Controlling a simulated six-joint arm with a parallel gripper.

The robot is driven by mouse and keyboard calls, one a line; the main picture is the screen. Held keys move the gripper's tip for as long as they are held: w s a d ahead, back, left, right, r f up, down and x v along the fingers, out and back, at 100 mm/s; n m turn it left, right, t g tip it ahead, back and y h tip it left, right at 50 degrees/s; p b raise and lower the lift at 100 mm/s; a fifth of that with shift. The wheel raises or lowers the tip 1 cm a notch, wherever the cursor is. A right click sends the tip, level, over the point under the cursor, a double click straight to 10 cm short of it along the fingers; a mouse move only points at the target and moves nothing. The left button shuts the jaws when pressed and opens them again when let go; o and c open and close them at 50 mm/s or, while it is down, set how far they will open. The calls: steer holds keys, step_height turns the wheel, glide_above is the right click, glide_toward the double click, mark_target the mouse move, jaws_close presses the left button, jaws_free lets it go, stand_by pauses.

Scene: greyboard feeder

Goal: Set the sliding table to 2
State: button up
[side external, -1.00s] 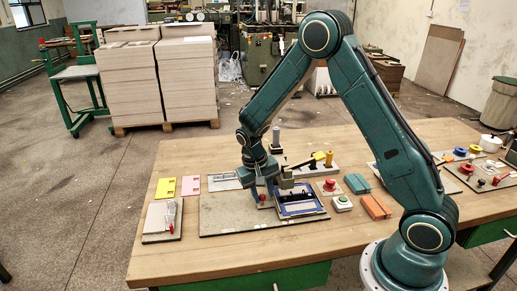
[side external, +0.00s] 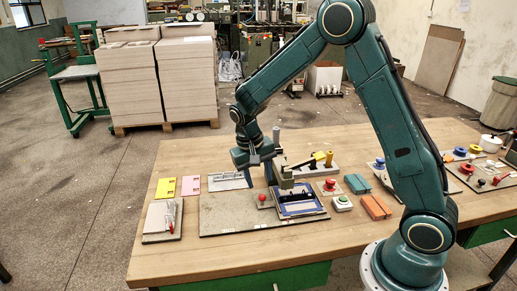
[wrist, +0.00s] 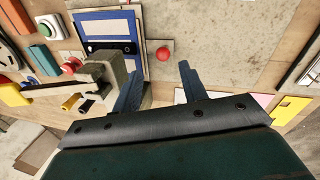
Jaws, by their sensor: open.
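The blue-edged table (side external: 298,203) lies on a grey baseboard (side external: 225,217), on the right part of it. A red knob (side external: 264,199) stands on the grey board at the table's left side; it also shows in the wrist view (wrist: 165,53). The table shows there too, in blue and white (wrist: 91,27). My gripper (side external: 255,178) is open and empty, raised above and behind the knob. In the wrist view its two fingers (wrist: 161,72) are apart, with the knob beyond the gap between them. I cannot read any scale marks or the table's setting.
A grey block with a lever (side external: 287,178) stands close behind the table. A green button (side external: 342,202), a red button (side external: 330,185) and orange blocks (side external: 376,207) are to the right. Yellow and pink cards (side external: 190,185) lie left. The baseboard's left part is bare.

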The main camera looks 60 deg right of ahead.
step_height(320, 180, up, 7)
steer(key=a, duration=0.1)
steer(key=shift+w, duration=0.35)
steer(key=shift+r, duration=0.15)
steer(key=s+a+r+n+t, duration=0.3)
steer(key=s+r, duration=0.7)
steer(key=s, duration=0.1)
steer(key=s+a+r+n+t+y, duration=0.1)
steer(key=s+n+t, duration=0.1)
steer(key=s, duration=0.4)
steer(key=s+a+r+n+t, duration=0.1)
steer(key=s, duration=0.5)
steer(key=shift+s+a+n+t+y, duration=0.3)
steer(key=shift+s+n+t+y, duration=0.05)
steer(key=shift+n+t+y, duration=0.05)
